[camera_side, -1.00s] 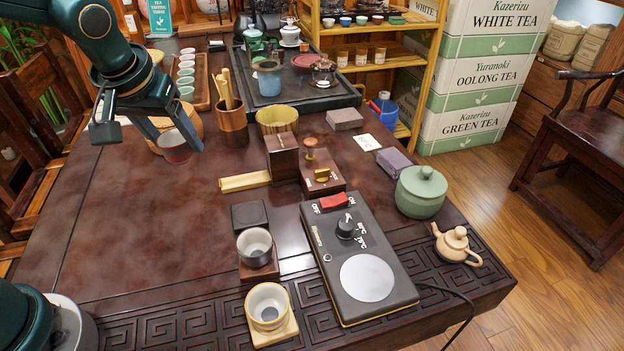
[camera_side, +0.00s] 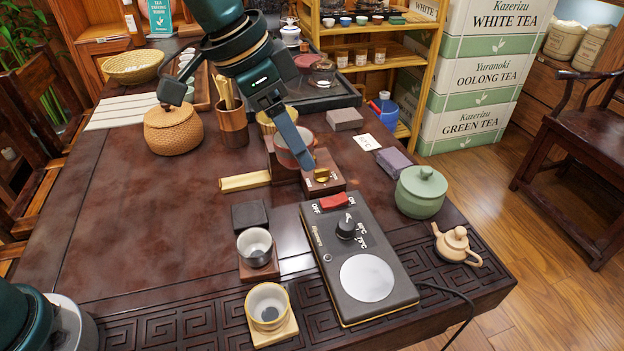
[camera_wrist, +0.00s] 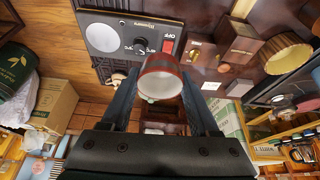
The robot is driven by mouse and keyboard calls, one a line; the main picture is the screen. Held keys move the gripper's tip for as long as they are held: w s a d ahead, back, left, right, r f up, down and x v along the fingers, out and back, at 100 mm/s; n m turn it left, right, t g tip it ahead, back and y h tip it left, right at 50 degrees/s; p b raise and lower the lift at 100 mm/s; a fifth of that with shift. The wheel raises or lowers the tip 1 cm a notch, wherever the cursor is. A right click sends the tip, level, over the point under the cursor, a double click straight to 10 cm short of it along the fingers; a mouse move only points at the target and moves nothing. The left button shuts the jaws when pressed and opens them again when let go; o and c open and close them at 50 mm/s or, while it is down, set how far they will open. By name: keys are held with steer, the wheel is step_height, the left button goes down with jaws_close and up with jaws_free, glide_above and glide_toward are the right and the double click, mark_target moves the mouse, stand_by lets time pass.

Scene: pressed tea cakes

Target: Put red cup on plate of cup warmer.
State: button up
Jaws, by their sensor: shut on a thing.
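My gripper (camera_side: 290,152) is shut on the red cup (camera_side: 296,146) and holds it in the air, above the wooden press blocks behind the cup warmer. In the wrist view the red cup (camera_wrist: 161,78) sits between my two fingers, its pale inside showing. The cup warmer (camera_side: 327,256) is a dark box with a red switch and a knob. Its round light plate (camera_side: 367,278) is at the near end and is empty. In the wrist view the plate (camera_wrist: 102,38) is at upper left. The cup is apart from the warmer.
A grey cup (camera_side: 255,246) on a wooden coaster and a white cup (camera_side: 268,306) on a light coaster stand left of the warmer. A green lidded jar (camera_side: 420,191) and a small clay teapot (camera_side: 456,245) stand right. A cable (camera_side: 455,293) leaves its right side.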

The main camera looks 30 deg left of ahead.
steer(key=shift+m, duration=0.3)
steer(key=s+d+f, duration=0.1)
steer(key=d+f, duration=0.1)
steer(key=d, duration=0.2)
steer(key=s+d+f, duration=0.1)
steer(key=d+f, duration=0.2)
steer(key=d, duration=0.2)
steer(key=s+d+f, duration=0.2)
steer(key=d, duration=0.2)
steer(key=shift+d+f, duration=0.2)
steer(key=shift+f, duration=2.25)
steer(key=shift+f, duration=0.1)
steer(key=o, duration=1.3)
steer(key=shift+o, duration=0.2)
